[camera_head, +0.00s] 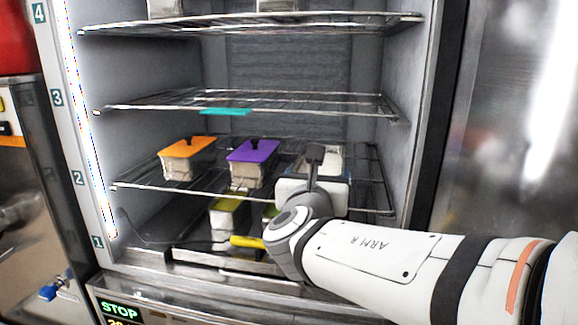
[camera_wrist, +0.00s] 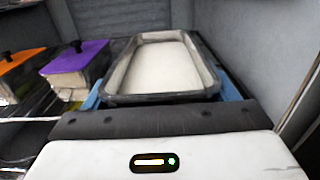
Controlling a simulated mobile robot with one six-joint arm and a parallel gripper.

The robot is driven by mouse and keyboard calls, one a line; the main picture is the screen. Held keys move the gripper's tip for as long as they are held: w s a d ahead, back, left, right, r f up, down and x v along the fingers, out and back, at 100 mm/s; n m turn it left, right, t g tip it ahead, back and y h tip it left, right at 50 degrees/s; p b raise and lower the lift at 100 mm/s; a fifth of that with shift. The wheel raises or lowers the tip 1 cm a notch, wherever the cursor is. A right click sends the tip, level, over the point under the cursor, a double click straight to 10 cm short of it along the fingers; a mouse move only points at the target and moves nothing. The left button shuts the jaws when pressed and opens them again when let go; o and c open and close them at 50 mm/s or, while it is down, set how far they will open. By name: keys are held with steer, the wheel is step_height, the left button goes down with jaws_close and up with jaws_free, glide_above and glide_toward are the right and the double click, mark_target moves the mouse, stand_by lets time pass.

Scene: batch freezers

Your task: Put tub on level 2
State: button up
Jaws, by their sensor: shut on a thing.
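The open tub (camera_wrist: 160,68) has a dark rim and a pale, flat fill. It is between the blue fingers of my gripper (camera_head: 313,186), which is shut on it. In the head view the tub (camera_head: 328,158) is partly hidden behind my gripper. It is inside the freezer at the right of the level 2 shelf (camera_head: 135,187), beside a purple-lidded tub (camera_head: 250,160). It looks upright and level. I cannot tell whether its base touches the shelf.
An orange-lidded tub (camera_head: 186,160) stands left of the purple-lidded one. Green-lidded tubs (camera_head: 230,203) sit below on level 1. The level 3 shelf (camera_head: 290,101) is close above, with a flat teal piece (camera_head: 225,111). The freezer's right wall (camera_head: 402,150) is near my gripper.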

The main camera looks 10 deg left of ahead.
mark_target(324, 165)
steer(key=w, duration=0.5)
steer(key=w+p, duration=0.1)
steer(key=w, duration=0.9)
steer(key=shift+d+p, duration=0.3)
steer(key=f, duration=0.1)
steer(key=w+f, duration=0.1)
steer(key=shift+f, duration=0.7)
steer(key=o, duration=1.3)
steer(key=shift+f, duration=0.25)
steer(key=o, duration=0.4)
steer(key=shift+r, duration=0.1)
